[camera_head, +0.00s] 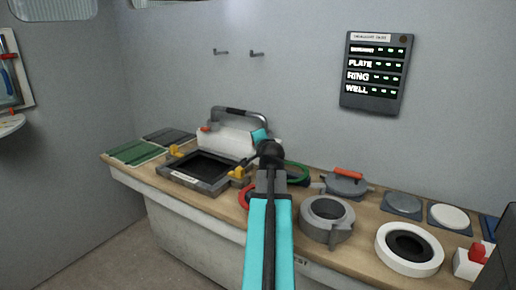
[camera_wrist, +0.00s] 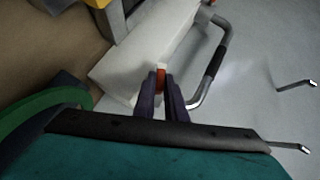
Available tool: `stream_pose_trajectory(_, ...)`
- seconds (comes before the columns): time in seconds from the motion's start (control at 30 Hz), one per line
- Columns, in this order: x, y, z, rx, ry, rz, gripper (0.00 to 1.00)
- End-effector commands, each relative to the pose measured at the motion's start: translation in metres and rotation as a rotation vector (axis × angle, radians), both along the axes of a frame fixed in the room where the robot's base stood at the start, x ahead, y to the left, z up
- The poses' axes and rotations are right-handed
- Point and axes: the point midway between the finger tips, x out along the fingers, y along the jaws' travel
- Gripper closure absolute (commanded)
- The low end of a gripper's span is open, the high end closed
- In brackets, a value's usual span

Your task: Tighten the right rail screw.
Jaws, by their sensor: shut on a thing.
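My gripper (camera_wrist: 162,90) is shut on a small red-orange piece with a pale tip, which looks like the right rail screw (camera_wrist: 161,78). The fingers stand at the edge of a white block (camera_wrist: 140,55), beside one end of the bent metal rail with a black grip (camera_wrist: 216,62). In the head view the rail (camera_head: 238,111) arches over the white block (camera_head: 222,137). Another red-orange piece (camera_head: 207,127) sits at the rail's left end. My arm hides the right end there, and how deep the screw sits cannot be told.
A black-framed opening (camera_head: 185,184) with yellow clamps lies in front of the block. To the right stand a grey ring (camera_head: 327,235), a white ring (camera_head: 435,262), and an orange-handled lid (camera_head: 346,186). Two wall hooks (camera_head: 257,54) and a status panel (camera_head: 374,75) are on the wall.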

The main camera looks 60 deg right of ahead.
Motion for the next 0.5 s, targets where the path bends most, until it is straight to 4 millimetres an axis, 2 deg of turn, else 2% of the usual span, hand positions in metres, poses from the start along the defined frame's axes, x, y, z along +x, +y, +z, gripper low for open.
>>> stream_pose_trajectory(0.03, -0.0007, 0.0026, -0.0091, 0.007, -0.02, 0.003, 1.0)
stream_pose_trajectory(0.5, -0.0013, 0.0022, -0.0143, 0.004, -0.242, 0.004, 1.0)
